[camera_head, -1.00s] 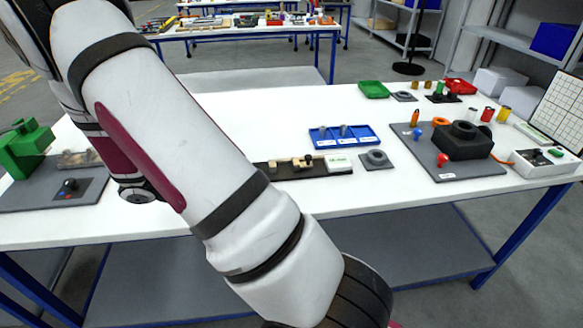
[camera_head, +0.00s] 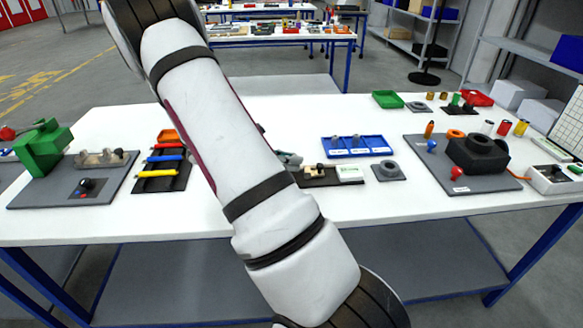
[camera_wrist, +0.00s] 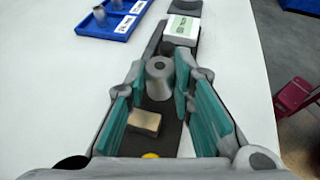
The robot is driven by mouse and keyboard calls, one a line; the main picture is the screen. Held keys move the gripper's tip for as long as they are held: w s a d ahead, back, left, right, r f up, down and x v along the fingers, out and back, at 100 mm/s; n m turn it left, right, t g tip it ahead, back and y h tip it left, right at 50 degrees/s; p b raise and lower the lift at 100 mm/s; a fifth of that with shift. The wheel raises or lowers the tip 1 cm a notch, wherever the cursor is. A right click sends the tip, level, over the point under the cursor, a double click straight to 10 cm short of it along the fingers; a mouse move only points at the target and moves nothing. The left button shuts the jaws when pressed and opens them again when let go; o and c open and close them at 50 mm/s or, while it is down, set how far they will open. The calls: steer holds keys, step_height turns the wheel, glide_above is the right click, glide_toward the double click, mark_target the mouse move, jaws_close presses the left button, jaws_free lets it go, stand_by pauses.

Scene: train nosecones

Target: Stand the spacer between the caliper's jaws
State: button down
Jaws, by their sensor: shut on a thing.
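The spacer (camera_wrist: 159,78) is a grey cylinder with a hole in its top. My gripper (camera_wrist: 162,88) is shut on it with teal pads at its sides, and it looks upright over the dark caliper base (camera_wrist: 160,105). A tan block (camera_wrist: 144,122) lies on the near side of the spacer and dark parts of the caliper on the far side. I cannot tell whether the spacer touches the base. In the head view the caliper (camera_head: 318,183) is partly hidden by my arm, and only a bit of my gripper (camera_head: 290,160) shows beside it.
A blue tray (camera_head: 358,153) with two grey cylinders stands behind the caliper. A white block (camera_head: 350,174) sits at the caliper's right end, with a grey plate (camera_head: 388,171) beyond. A rack of coloured tools (camera_head: 163,172) and a green fixture (camera_head: 42,148) stand left.

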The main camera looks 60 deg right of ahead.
steer(key=shift+d, duration=0.4)
steer(key=shift+d+f, duration=0.15)
steer(key=shift+f, duration=0.75)
steer(key=shift+d+f, duration=0.1)
steer(key=shift+f, duration=0.8)
steer(key=c, duration=1.4)
jaws_free()
steer(key=shift+f, duration=0.1)
